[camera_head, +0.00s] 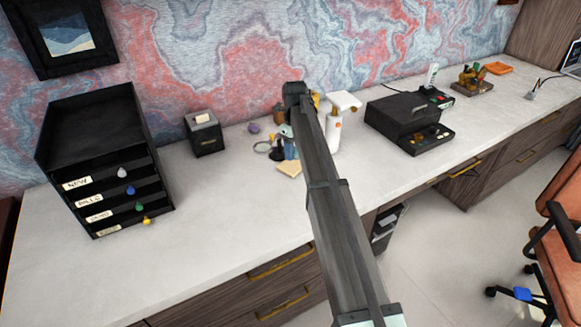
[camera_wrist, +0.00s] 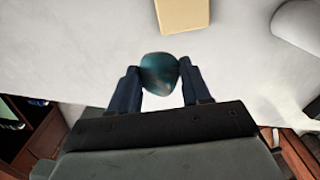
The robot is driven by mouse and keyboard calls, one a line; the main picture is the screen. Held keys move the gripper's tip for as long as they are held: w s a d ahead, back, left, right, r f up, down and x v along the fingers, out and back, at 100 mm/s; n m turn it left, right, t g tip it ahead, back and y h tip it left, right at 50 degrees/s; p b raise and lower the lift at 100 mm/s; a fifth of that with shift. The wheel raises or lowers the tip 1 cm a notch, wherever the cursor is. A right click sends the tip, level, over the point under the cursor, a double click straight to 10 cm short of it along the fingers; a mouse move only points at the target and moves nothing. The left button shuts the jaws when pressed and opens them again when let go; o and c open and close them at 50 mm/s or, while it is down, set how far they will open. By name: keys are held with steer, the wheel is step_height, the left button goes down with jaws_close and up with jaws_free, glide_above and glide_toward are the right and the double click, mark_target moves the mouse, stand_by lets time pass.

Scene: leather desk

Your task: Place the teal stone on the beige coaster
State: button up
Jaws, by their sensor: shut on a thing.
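The teal stone (camera_wrist: 160,73) is dark, glossy and rounded. In the wrist view it sits between the two fingers of my gripper (camera_wrist: 158,69), which is shut on it. The beige coaster (camera_wrist: 183,15) is a flat square slab at the top of the wrist view, beyond the stone and apart from it in the picture. In the head view the beige coaster (camera_head: 289,169) lies on the pale desktop, just left of my arm. My gripper and the stone are hard to make out there among the small objects. The stone's height above the desktop cannot be told.
A white bottle (camera_head: 333,130) stands right of my arm. A purple object (camera_head: 254,128) and a ring (camera_head: 262,147) lie left. A black drawer unit (camera_head: 105,165), a small black box (camera_head: 204,137) and a black case (camera_head: 402,113) stand on the desk. The front-left desktop is clear.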

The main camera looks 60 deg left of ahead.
glide_above(292, 164)
steer(key=shift+w+f, duration=0.1)
steer(key=shift+f, duration=4.5)
steer(key=shift+f, duration=0.1)
steer(key=o, duration=1.1)
step_height(292, 164, up, 12)
